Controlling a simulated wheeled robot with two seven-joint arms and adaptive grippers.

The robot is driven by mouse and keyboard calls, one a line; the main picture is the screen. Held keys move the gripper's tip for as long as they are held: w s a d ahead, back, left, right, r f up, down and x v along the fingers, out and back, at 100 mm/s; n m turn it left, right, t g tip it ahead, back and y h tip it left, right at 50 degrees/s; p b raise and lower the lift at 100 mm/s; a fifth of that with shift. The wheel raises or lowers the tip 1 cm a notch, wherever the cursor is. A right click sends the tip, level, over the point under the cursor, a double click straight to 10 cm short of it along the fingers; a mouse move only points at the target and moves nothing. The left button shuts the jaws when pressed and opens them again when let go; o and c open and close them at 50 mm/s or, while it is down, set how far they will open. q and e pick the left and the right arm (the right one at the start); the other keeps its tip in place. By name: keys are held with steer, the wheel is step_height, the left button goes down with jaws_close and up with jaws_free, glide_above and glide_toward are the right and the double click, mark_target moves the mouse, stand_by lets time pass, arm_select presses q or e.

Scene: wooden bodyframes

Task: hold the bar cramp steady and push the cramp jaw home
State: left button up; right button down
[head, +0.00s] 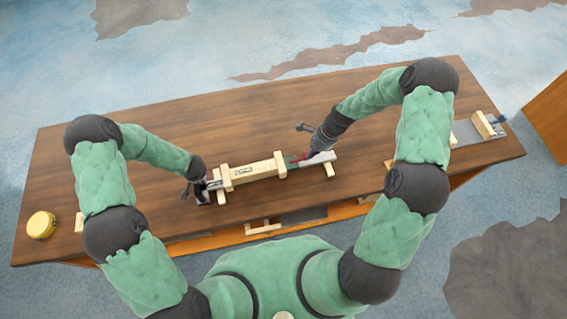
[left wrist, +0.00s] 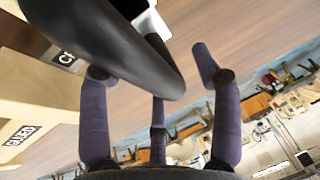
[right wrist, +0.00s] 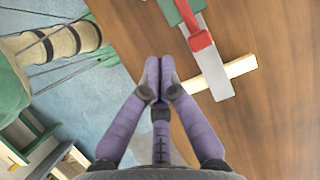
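The bar cramp shows as a grey bar (right wrist: 212,70) with a green and red cramp jaw (right wrist: 199,40) at its right end in the head view (head: 305,158). A pale labelled wooden beam (head: 255,172) lies in line with it. My right gripper (right wrist: 158,62) has its fingers together with nothing between them, apart from the jaw; in the head view (head: 301,128) it is above the table close to the jaw. My left gripper (left wrist: 150,65) has its fingers spread at the cramp's left end. A dark curved part (left wrist: 125,45) fills the view between them; whether they touch it is unclear.
The long brown table (head: 120,130) is clear behind the cramp. A yellow round tin (head: 41,225) stands at its left end. A wooden piece (head: 484,125) on a grey plate lies at the right end. Wooden feet (right wrist: 240,68) lie across under the bar.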

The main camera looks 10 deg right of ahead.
arm_select(q)
steer(key=shift+r, duration=0.15)
steer(key=shift+d+r, duration=0.2)
steer(key=shift+r, duration=0.3)
steer(key=v, duration=1)
steer(key=shift+s+r, duration=0.3)
steer(key=shift+s, duration=0.05)
